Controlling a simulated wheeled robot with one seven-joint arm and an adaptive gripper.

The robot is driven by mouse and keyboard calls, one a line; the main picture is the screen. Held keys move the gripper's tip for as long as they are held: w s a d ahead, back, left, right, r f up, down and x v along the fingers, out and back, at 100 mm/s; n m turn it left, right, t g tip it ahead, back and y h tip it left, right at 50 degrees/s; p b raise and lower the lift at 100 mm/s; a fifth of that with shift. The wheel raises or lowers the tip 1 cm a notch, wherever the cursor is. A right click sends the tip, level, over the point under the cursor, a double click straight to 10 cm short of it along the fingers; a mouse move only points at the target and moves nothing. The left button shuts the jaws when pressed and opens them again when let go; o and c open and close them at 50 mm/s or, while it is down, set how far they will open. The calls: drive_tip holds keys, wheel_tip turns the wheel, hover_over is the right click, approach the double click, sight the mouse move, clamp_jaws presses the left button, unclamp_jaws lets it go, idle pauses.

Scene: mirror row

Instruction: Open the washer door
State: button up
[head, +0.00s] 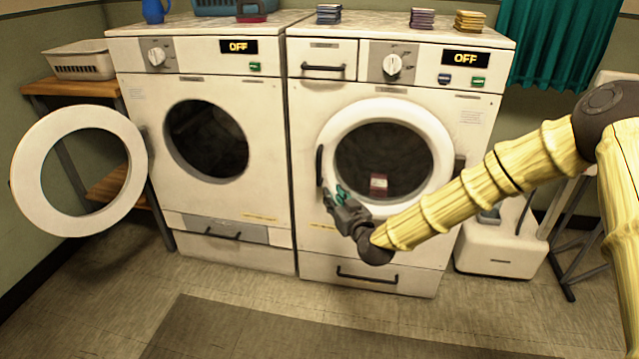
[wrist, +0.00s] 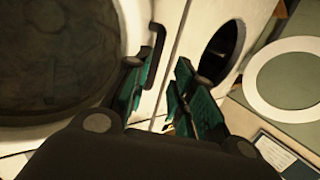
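The washer (head: 390,255) is the right-hand white machine, with a detergent drawer and an OFF display. Its round door (head: 352,120) is shut, with a white ring around dark glass; a small red item shows at the glass. The dark door handle (head: 320,165) is upright on the ring's left edge. In the wrist view the handle (wrist: 154,52) appears between the two teal fingertips, just beyond them. My gripper (head: 338,193) is open, just below and right of the handle in the head view. It also shows in the wrist view (wrist: 160,75). I cannot tell whether it touches the handle.
The left machine (head: 268,215) has its round door (head: 28,180) swung wide open to the left. A wooden shelf with a white basket (head: 80,65) stands behind that door. A white bin (head: 500,250) and a metal rack stand right of the washer. The floor in front is clear.

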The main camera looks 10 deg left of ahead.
sight(320, 170)
drive_tip(key=shift+t, duration=0.4)
drive_tip(key=b+x, duration=0.1)
drive_tip(key=x, duration=0.3)
drive_tip(key=r+b+x, duration=0.1)
drive_tip(key=x, duration=0.3)
drive_tip(key=r+x, duration=0.1)
drive_tip(key=x, duration=0.3)
drive_tip(key=shift+w+a+r+b, duration=0.15)
drive_tip(key=shift+w+r+b, duration=0.1)
drive_tip(key=shift+b, duration=0.15)
clamp_jaws()
